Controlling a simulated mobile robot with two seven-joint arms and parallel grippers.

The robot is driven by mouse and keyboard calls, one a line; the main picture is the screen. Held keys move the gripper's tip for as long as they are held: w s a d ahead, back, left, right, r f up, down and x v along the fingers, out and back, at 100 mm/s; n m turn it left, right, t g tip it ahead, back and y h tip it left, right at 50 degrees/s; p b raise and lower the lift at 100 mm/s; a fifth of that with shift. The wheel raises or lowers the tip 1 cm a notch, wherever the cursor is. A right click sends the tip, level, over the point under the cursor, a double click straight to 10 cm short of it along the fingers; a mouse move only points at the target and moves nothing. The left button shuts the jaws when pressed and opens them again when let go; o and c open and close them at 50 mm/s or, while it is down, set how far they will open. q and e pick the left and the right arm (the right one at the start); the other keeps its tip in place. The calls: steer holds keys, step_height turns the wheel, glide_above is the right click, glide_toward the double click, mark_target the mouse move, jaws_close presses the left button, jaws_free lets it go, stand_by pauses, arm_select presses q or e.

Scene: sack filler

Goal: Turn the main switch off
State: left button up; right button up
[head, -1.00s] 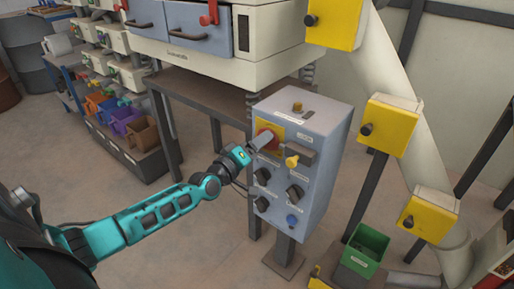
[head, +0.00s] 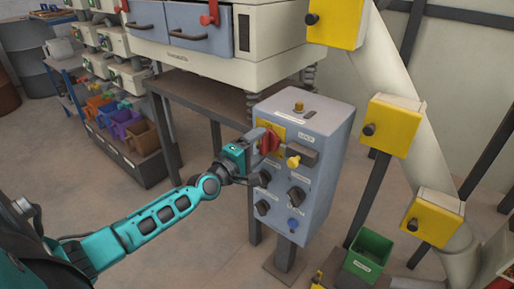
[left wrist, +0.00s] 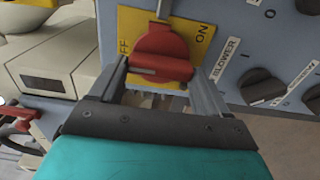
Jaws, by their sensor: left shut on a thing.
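The main switch is a red rotary handle (head: 273,141) on a yellow plate (left wrist: 205,14) on the front of the grey-blue control box (head: 318,135). In the left wrist view the red switch (left wrist: 160,48) lies between the labels "ON" at right and a partly covered "OFF" at left. My left gripper (left wrist: 162,76) is shut on the red handle, with one finger on each side of it. In the head view my left gripper (head: 262,142) reaches the box from the left and covers part of the plate. My right gripper is not in view.
A machine with drawers (head: 200,60) stands behind. A green bin (head: 368,252) is on the floor at right. Open floor lies in front.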

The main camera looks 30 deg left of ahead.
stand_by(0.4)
arm_select(q)
steer(key=o, duration=1)
steer(key=s, duration=0.8)
steer(key=s+a+p, duration=0.1)
steer(key=s, duration=0.4)
steer(key=shift+w, duration=0.1)
